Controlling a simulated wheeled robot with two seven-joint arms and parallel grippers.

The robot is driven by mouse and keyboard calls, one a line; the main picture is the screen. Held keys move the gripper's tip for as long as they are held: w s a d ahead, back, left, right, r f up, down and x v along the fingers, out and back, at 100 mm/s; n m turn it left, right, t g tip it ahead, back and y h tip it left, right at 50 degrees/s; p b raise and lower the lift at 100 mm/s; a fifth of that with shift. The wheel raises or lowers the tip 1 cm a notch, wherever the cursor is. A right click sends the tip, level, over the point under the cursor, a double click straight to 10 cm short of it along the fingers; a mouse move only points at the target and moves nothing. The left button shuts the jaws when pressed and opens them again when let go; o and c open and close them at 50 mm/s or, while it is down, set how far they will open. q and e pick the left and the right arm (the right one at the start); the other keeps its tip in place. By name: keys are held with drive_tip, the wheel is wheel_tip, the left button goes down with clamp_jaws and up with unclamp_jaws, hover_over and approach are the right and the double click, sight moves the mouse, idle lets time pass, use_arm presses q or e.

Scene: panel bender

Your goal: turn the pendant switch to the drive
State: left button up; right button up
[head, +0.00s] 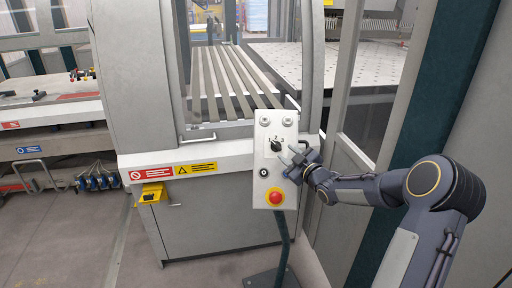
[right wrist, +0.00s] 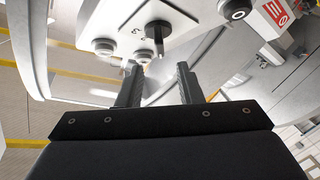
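The pendant (head: 264,172) is a pale upright control panel on a dark post, in the middle of the head view. Its black rotary switch (head: 277,145) sits in the upper part, with small position numbers around it; which one it points to is too small to tell. In the right wrist view the switch (right wrist: 157,31) sticks out of the panel above the fingers. My right gripper (head: 296,158) is just right of the switch in the head view. In the right wrist view its two fingers (right wrist: 158,70) are apart, with nothing between them. My left gripper is out of view.
A red emergency stop button (head: 275,197) is low on the pendant, and a small black key-type control (head: 264,172) is above it. The machine's grey housing (head: 140,80) stands behind left. A yellow foot-pedal-like box (head: 152,193) hangs left. Grey floor is clear at front left.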

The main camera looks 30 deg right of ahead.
sight(276, 145)
drive_tip(key=shift+t, duration=0.3)
drive_tip(key=w+p, duration=0.1)
drive_tip(key=w, duration=0.2)
drive_tip(key=w+p, duration=0.1)
drive_tip(key=w, duration=0.3)
drive_tip(key=shift+a+f+p, duration=0.1)
drive_tip(key=shift+a+p, duration=0.1)
drive_tip(key=shift+p, duration=0.2)
drive_tip(key=shift+w+f, duration=0.1)
drive_tip(key=shift+w, duration=0.4)
drive_tip(key=shift+c, duration=0.2)
clamp_jaws()
